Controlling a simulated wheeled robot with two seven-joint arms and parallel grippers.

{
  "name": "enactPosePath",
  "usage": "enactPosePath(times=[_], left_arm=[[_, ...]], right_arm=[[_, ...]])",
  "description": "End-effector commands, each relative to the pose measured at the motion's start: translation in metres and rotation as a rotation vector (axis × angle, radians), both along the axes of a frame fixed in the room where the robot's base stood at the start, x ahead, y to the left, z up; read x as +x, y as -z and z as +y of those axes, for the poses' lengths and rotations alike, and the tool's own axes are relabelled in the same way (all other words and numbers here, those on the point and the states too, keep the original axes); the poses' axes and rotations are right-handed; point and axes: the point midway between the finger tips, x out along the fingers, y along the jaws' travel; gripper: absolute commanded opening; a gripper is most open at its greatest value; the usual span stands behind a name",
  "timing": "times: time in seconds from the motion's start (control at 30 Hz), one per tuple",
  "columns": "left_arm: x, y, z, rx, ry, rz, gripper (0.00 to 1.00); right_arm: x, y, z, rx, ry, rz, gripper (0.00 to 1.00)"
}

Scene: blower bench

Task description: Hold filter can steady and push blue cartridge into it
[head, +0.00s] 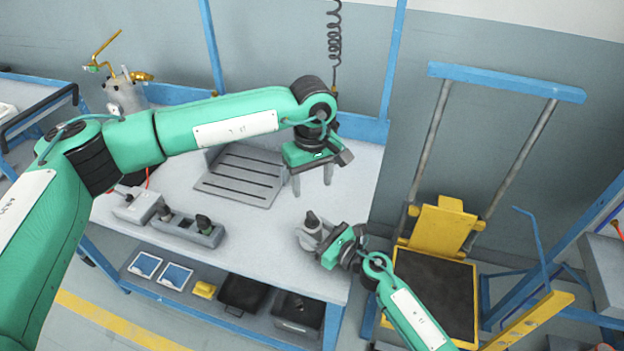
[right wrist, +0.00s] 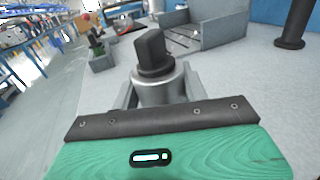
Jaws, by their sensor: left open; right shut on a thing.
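The filter can (head: 310,238) is a light grey metal cylinder standing near the front right of the bench. It also shows in the right wrist view (right wrist: 158,90). My right gripper (head: 318,240) is shut on it from the right. A dark grey, narrower piece (right wrist: 151,50) sticks up out of the can's top, slightly tilted in the picture. No blue cartridge can be made out; I cannot tell whether this dark piece is it. My left gripper (head: 312,180) is open and empty, fingers pointing down, behind and above the can, apart from it.
A slotted grey tray (head: 240,178) lies at the back of the bench. A grey holder block (head: 190,229) with dark pieces stands left of the can. A dark post (right wrist: 293,25) shows in the right wrist view. A yellow cart (head: 440,225) is to the right.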

Motion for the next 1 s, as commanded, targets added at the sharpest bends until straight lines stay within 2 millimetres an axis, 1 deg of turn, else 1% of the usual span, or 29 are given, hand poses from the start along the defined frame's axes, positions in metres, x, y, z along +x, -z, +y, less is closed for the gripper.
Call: enactPosePath(times=[0.3,0.33,0.43,0.77,0.87,1.0], left_arm=[[0.000,0.000,0.000,0.000,0.000,0.000,0.57],[0.000,0.000,0.000,0.000,0.000,0.000,0.57],[0.000,0.001,0.000,0.000,0.000,0.000,0.57],[0.000,0.001,0.000,0.000,0.000,0.000,0.57],[0.000,0.001,0.000,0.000,0.000,0.000,0.57],[0.000,0.001,0.000,0.000,0.000,0.000,0.57]], right_arm=[[0.000,0.000,0.000,0.000,0.000,0.000,0.16],[0.000,0.000,0.000,0.000,0.000,0.000,0.50],[0.000,0.000,0.000,0.000,0.000,0.000,0.70],[-0.002,0.000,-0.002,-0.001,0.000,0.001,0.70],[-0.007,0.001,-0.010,-0.002,0.001,0.001,0.70],[-0.025,0.001,-0.029,-0.003,0.001,0.001,0.70]])
